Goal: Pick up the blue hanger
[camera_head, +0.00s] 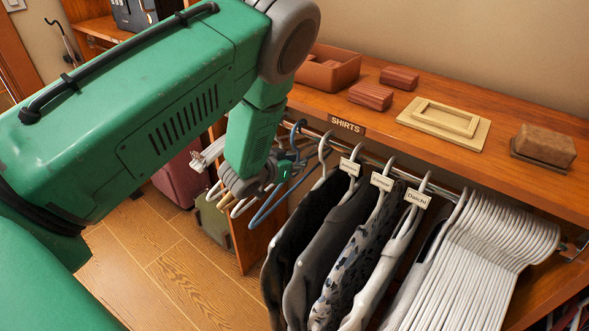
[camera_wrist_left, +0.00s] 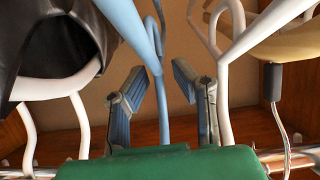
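The blue hanger (camera_head: 266,211) hangs from the rail at the left end of the shirts, its hook (camera_head: 296,130) up at the rail. In the left wrist view the blue hanger (camera_wrist_left: 157,60) runs between the two fingers of my left gripper (camera_wrist_left: 168,100). The fingers are spread, with visible gaps to the hanger. In the head view my left gripper (camera_head: 285,165) is beside the hanger just below its hook, partly hidden by my own arm. My right gripper is in neither view.
Dark and patterned shirts (camera_head: 345,250) on white hangers hang close to the right, then many bare white hangers (camera_head: 485,260). More hangers (camera_head: 232,202) are left of the blue one. The wooden shelf (camera_head: 505,115) above holds boxes and a frame.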

